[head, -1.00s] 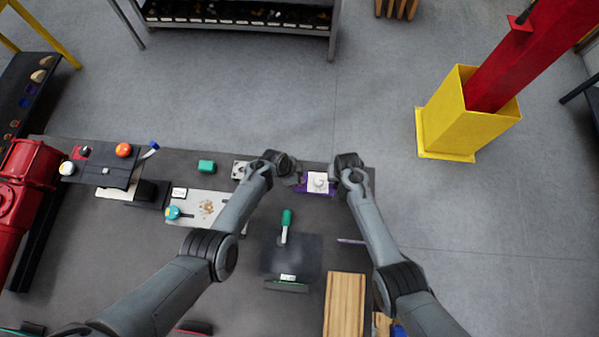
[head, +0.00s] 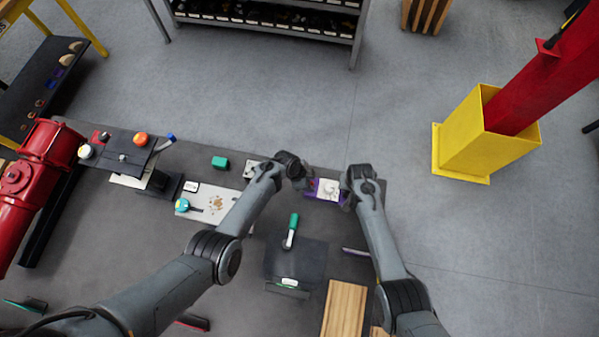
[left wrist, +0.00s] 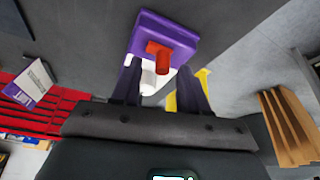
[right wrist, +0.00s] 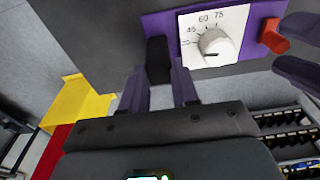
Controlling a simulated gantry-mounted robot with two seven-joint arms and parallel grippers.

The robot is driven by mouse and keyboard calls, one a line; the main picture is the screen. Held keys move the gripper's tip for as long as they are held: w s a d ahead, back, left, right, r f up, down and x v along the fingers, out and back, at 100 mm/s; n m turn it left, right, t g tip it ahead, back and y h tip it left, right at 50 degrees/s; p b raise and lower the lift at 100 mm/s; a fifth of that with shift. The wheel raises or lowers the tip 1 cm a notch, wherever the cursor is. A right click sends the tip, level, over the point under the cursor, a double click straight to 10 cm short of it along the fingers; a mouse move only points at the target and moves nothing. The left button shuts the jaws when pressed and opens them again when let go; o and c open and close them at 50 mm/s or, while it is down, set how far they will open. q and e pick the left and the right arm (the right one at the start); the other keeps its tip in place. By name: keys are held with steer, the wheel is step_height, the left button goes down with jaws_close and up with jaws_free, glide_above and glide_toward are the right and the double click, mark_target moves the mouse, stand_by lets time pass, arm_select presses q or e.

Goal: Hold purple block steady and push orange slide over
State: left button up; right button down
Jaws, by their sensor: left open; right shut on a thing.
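The purple block (head: 327,190) lies near the far right edge of the dark table. In the right wrist view it carries a white plate with a dial (right wrist: 215,44). The orange slide (right wrist: 273,35) sticks out of its right end there. My right gripper (right wrist: 159,70) is shut on a black piece (right wrist: 158,55) at the block's other end. My left gripper (head: 310,186) is open at the slide's end. In the left wrist view the orange slide (left wrist: 158,55) lies in line with the gap between its fingertips (left wrist: 158,68). Whether the fingers touch it I cannot tell.
A green block (head: 220,162), a light plate with a teal knob (head: 183,204), a green-handled lever (head: 291,232) and a wooden block (head: 344,308) are on the table. A yellow-based red column (head: 480,140) stands on the floor to the right.

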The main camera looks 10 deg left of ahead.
arm_select(q)
steer(key=v, duration=1)
steer(key=shift+a+r, duration=0.2)
steer(key=shift+r, duration=0.15)
arm_select(e)
steer(key=shift+s+f, duration=0.2)
steer(key=shift+f, duration=0.05)
arm_select(q)
steer(key=shift+s, duration=0.1)
arm_select(e)
steer(key=c, duration=0.8)
jaws_free()
steer(key=shift+r, duration=0.1)
steer(key=shift+w, duration=0.1)
steer(key=shift+r, duration=0.2)
